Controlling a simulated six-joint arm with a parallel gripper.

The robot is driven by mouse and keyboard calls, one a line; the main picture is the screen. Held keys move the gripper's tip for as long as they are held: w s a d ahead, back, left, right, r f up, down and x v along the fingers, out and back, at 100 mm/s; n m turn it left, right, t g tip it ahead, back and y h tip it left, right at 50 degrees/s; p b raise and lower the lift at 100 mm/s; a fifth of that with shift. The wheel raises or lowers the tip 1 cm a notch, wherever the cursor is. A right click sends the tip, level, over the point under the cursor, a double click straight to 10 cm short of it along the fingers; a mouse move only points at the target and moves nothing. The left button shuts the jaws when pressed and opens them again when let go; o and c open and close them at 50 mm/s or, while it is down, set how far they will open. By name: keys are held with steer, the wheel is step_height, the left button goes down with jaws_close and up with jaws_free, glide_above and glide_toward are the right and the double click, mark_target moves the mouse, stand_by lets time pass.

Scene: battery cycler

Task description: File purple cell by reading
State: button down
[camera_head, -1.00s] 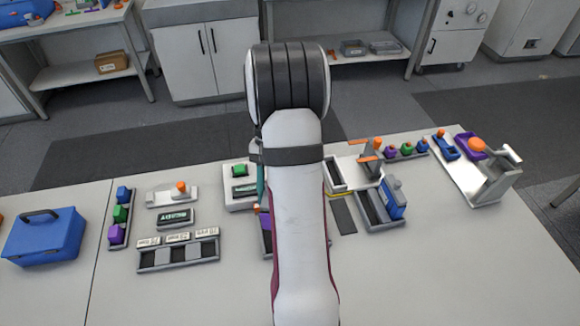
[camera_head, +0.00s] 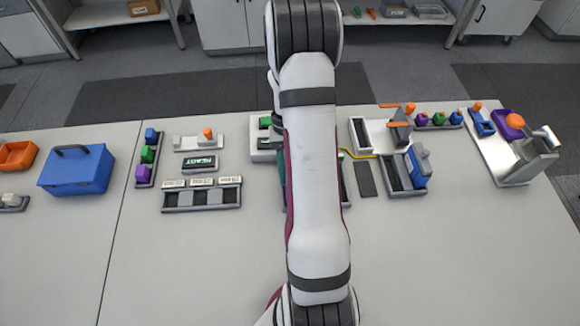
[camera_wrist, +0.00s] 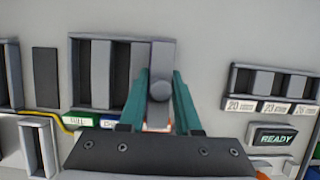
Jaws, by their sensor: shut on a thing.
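The bar stands at the right end of a slotted rack (camera_wrist: 90,40) in the wrist view. Green and blue labels lie along the rack's near edge. The arm hides the gripper and most of this rack in the head view. A purple block (camera_head: 142,173) sits in a narrow holder at left, below green and blue blocks. A smaller purple piece (camera_head: 422,119) stands in a row at right. A display (camera_head: 199,164) reads READY; it also shows in the wrist view (camera_wrist: 283,136).
A three-slot rack (camera_head: 201,208) carries white labels; the wrist view shows 20, 23 and 26 on them. A second slotted rack (camera_head: 408,192) with a blue part stands right of the arm. A blue case (camera_head: 75,172) is at left. The front table is clear.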

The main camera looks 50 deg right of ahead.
steer(key=shift+f, duration=0.15)
stand_by(0.4)
steer(key=c, duration=0.5)
jaws_free()
steer(key=v, duration=1.6)
steer(key=s+a+r+n+t+h, duration=0.1)
steer(key=s+a+r, duration=0.15)
steer(key=a, duration=0.75)
steer(key=s+a+r+n+h, duration=0.1)
steer(key=a+r, duration=0.2)
steer(key=a, duration=0.6)
steer(key=s+a+f, duration=0.1)
steer(key=s+a, duration=0.2)
steer(key=s+a+f+n+t, duration=0.1)
steer(key=s+a, duration=0.3)
steer(key=s+a+f+t, duration=0.1)
steer(key=s+a, duration=0.2)
steer(key=shift+s+a+f+y, duration=0.25)
steer(key=shift+s+a+y, duration=0.05)
steer(key=shift+s, duration=0.1)
